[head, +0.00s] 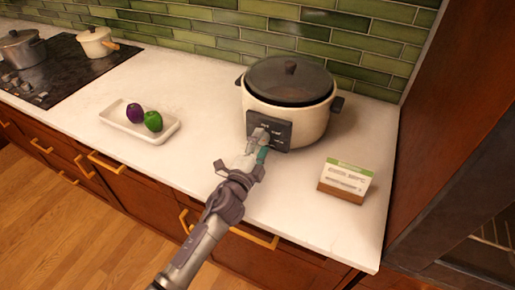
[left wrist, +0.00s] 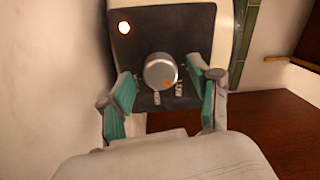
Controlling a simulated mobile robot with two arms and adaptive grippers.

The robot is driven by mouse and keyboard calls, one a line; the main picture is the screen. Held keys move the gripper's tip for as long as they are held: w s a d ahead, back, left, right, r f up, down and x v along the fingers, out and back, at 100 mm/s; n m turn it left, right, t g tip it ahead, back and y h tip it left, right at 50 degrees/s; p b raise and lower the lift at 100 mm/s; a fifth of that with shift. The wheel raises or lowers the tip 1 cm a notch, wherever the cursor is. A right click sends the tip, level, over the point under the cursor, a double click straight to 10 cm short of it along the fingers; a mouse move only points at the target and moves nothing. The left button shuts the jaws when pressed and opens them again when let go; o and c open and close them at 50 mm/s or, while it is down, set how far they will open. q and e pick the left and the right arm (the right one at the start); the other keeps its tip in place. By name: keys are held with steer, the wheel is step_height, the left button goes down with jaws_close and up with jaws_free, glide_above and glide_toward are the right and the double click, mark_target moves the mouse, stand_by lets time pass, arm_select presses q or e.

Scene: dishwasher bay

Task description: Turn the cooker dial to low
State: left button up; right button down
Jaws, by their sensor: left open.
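The cooker (head: 312,118) is a cream pot with a dark lid, standing on the white counter. Its black control panel (head: 283,128) faces the front; my gripper partly covers it in the head view, hiding the dial there. In the left wrist view the round grey dial (left wrist: 160,70) shows an orange mark at its lower right edge, with small unreadable labels below. My left gripper (head: 261,150) is at the panel, open, with its teal-padded fingers (left wrist: 163,88) on either side of the dial, apart from it. My right gripper is out of view.
A recipe-like card on a wooden stand (head: 344,180) is right of the cooker. A white tray (head: 120,125) with a purple and a green item sits left. A cooktop (head: 70,72) with pots is at far left. A lit indicator (left wrist: 124,28) is on the panel.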

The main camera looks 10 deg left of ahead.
arm_select(q)
steer(key=v, duration=1.2)
steer(key=shift+f, duration=0.15)
